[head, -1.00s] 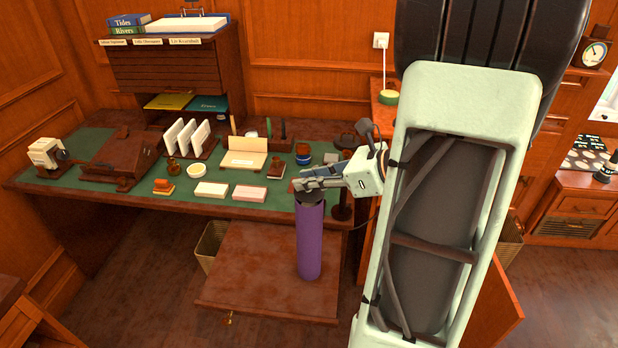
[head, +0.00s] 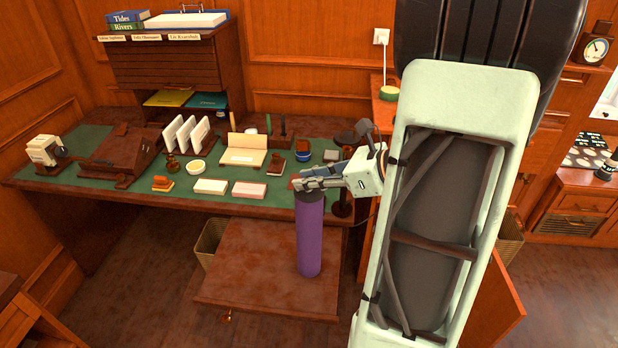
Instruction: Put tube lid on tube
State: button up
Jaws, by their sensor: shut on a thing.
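The tube (head: 310,240) is tall and purple. It stands upright on a brown wooden surface in front of the desk. The dark lid (head: 310,196) is at the tube's top end, directly under my gripper. My gripper (head: 302,184) reaches in from the right and is shut on the lid. The jaws hide part of the lid, and I cannot tell whether it is fully seated on the tube.
The brown wooden surface (head: 250,275) has free room left of the tube. The desk (head: 110,195) behind holds stamps, paper blocks, a card rack and a wooden box. A wastebasket (head: 210,240) stands below the desk.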

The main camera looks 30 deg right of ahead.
jog(key=shift+f, duration=0.15)
jog(key=o, duration=1)
jog(key=shift+r+p, duration=2.55)
jog(key=shift+r, duration=0.5)
